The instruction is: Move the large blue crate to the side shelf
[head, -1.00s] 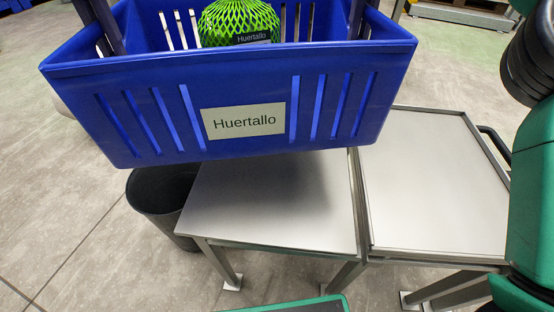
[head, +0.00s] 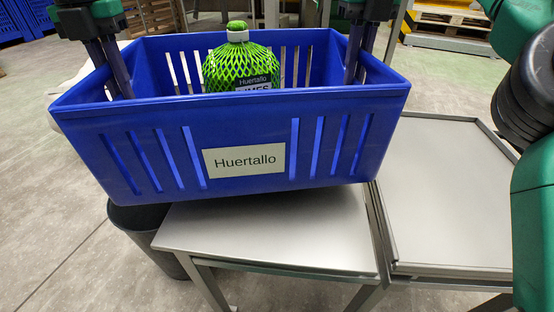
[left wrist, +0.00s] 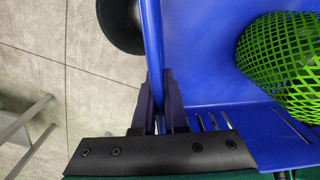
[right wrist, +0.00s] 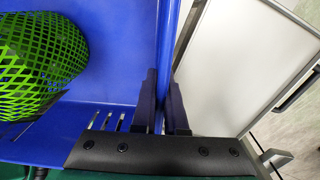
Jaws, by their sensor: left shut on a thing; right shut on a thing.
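The large blue crate (head: 235,135) with a "Huertallo" label is held up above a metal table (head: 265,235). A green net bag of limes (head: 240,68) stands inside it; it also shows in both wrist views. My left gripper (head: 118,80) is shut on the crate's left side wall, one finger on each side, as the left wrist view (left wrist: 160,105) shows. My right gripper (head: 355,68) is shut on the right side wall in the same way, as the right wrist view (right wrist: 163,100) shows. The crate's underside is hidden.
A metal-topped side shelf with a raised rim (head: 445,195) adjoins the table on the right. A dark bin (head: 140,220) stands on the floor left of the table. Blue crates (head: 25,20) and a pallet (head: 450,22) are at the back.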

